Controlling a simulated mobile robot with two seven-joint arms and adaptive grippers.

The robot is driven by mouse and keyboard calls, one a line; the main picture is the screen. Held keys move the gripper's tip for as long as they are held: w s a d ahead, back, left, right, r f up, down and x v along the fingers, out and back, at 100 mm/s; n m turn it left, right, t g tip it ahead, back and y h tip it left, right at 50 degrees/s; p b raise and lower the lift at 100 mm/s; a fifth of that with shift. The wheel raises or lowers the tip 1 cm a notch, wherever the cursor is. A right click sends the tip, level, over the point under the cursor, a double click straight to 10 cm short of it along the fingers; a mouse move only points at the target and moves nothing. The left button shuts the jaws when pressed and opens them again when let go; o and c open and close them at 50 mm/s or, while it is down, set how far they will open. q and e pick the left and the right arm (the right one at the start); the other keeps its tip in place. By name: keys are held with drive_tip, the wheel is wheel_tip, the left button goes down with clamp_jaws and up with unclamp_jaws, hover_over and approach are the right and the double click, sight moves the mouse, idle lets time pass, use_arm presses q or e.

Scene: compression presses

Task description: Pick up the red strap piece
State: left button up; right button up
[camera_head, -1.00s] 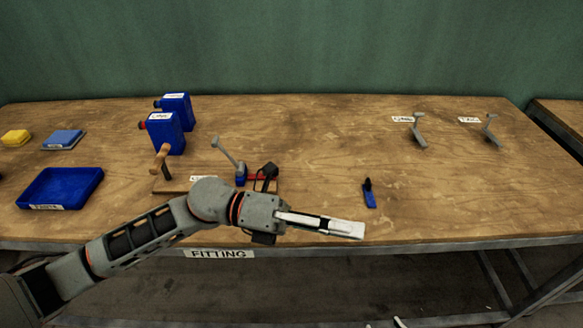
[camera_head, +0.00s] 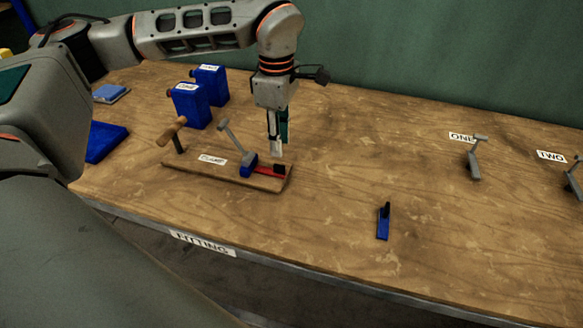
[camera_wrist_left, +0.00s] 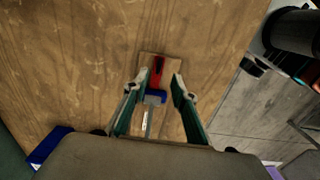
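The red strap piece (camera_head: 270,170) lies at the right end of the wooden clamp board (camera_head: 205,177), beside the blue block (camera_head: 248,165) with its grey lever. It has a dark part on it. In the left wrist view, the red strap piece (camera_wrist_left: 156,73) appears between the fingers, with the blue block (camera_wrist_left: 154,97) just below it. My left gripper (camera_head: 277,151) points down above the red piece. Its fingers stand apart in the left wrist view (camera_wrist_left: 160,80), with nothing visibly held. Whether the fingers touch the red piece is unclear. My right gripper is out of view.
A small blue clip with a black tip (camera_head: 383,224) lies to the right. Grey levers (camera_head: 474,165) stand by labels at the far right. The table between is clear.

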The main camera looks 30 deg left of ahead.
sight(279, 165)
use_arm(q)
drive_tip(key=shift+s+a+f, duration=0.1)
drive_tip(key=shift+a+f, duration=0.05)
drive_tip(key=shift+f, duration=0.45)
drive_tip(key=shift+a+f, duration=0.1)
drive_tip(key=shift+f, duration=3.15)
clamp_jaws()
